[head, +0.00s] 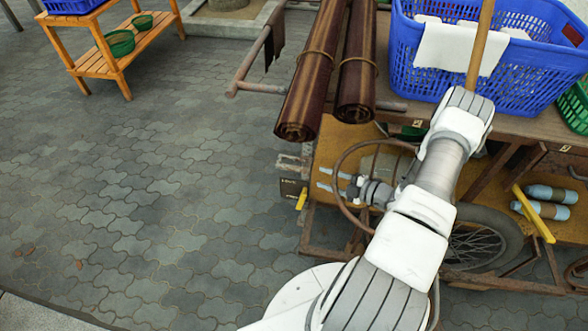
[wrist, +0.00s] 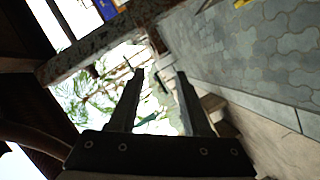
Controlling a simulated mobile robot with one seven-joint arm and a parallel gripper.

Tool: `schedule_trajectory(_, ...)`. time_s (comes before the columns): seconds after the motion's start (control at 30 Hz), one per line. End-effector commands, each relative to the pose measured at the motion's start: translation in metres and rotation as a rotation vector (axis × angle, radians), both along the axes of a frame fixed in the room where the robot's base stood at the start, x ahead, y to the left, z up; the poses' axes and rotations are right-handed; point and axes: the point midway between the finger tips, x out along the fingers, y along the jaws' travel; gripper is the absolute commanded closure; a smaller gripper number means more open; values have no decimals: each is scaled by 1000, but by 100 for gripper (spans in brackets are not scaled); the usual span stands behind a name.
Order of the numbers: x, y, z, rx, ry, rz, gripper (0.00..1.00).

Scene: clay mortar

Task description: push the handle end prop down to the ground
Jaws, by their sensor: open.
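The cart (head: 395,106) has a rusty handle bar (head: 262,88) sticking out at its left end. I cannot say for sure which part is the handle end prop. A short yellow-tipped piece (head: 301,199) hangs low at that end, and a longer yellow bar (head: 534,213) slants down at the right of the wheel. My gripper (head: 325,179) is open and empty beside the cart's left part, fingers pointing left toward the dark bracket area. In the wrist view its two dark fingers (wrist: 158,80) stand apart with nothing between them. A yellow piece (wrist: 241,3) shows at the top edge.
Rolled brown mats (head: 311,72) and a blue basket (head: 488,55) lie on the cart. A curved rusty hoop (head: 345,160) and a spoked wheel (head: 480,240) are near my arm. A wooden shelf (head: 108,62) stands at the upper left. The paving (head: 150,190) left of the cart is clear.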

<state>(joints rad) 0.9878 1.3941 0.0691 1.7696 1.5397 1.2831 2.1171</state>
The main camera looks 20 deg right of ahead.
Motion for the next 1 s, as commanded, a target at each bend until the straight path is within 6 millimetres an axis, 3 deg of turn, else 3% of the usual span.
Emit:
schedule_trajectory(0.5,82,61,-25,-1,-1,3,52)
schedule_trajectory(0.7,95,70,-27,-1,0,1,52)
schedule_trajectory(1.0,97,71,-27,-1,-1,0,52)
